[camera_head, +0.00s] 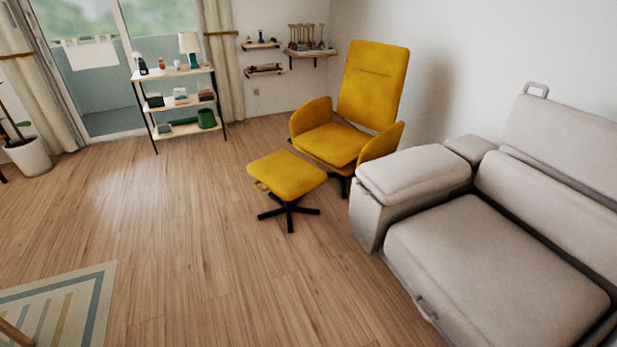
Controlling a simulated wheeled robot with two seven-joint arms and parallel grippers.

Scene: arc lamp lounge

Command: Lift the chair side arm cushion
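A light grey-beige sofa (500,275) stands at the right. Its arm on the side towards the yellow chair (374,83) carries a padded arm cushion (412,176), which lies flat on the arm box (370,215). A smaller grey block (470,148) sits behind that cushion, by the backrest. The yellow lounge chair stands just beyond the sofa arm. Neither of my grippers is in view.
A yellow footstool (287,174) stands in front of the chair, left of the sofa arm. The wooden floor (200,240) is clear in the middle. A striped rug (65,310) lies at bottom left. A shelf unit (178,105) stands near the window.

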